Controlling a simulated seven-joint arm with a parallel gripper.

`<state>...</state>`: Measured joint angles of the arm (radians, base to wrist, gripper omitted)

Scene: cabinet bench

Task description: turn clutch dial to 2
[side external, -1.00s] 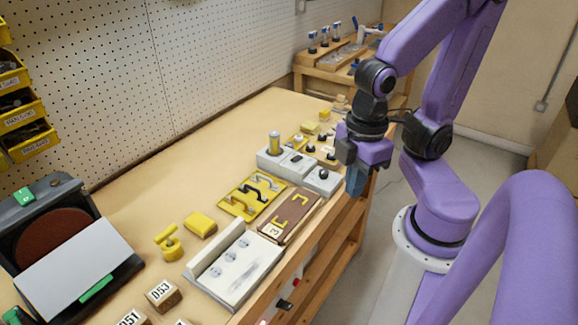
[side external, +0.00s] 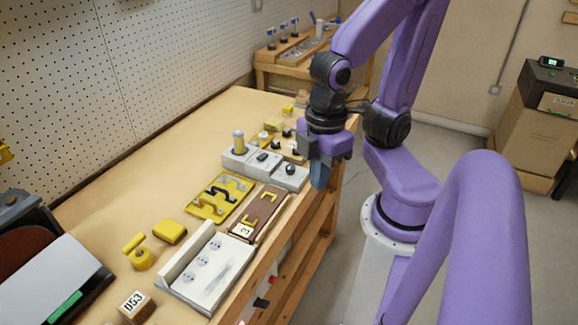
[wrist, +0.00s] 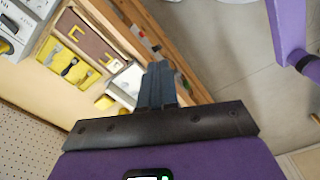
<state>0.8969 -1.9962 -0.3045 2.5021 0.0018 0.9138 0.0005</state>
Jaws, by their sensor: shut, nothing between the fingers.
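Low grey boxes with small black knobs stand in a row near the bench's front edge. The box nearest my gripper has a black knob (side external: 290,170), and another grey box has a dark knob (side external: 262,157). I cannot tell which is the clutch dial, and no numbers are readable. Part of a grey box with a dark knob (wrist: 8,24) shows at the top left in the wrist view. My gripper (side external: 320,178) points down, shut and empty, just right of the nearest box and apart from it. Its closed fingers (wrist: 157,85) are over the bench's front edge in the wrist view.
A yellow plate with handles (side external: 222,196), a brown board (side external: 262,212) and a white panel (side external: 205,268) lie nearer the camera. A yellow-topped cylinder (side external: 238,141) stands upright on a grey box. Free bench surface (side external: 150,190) lies behind them.

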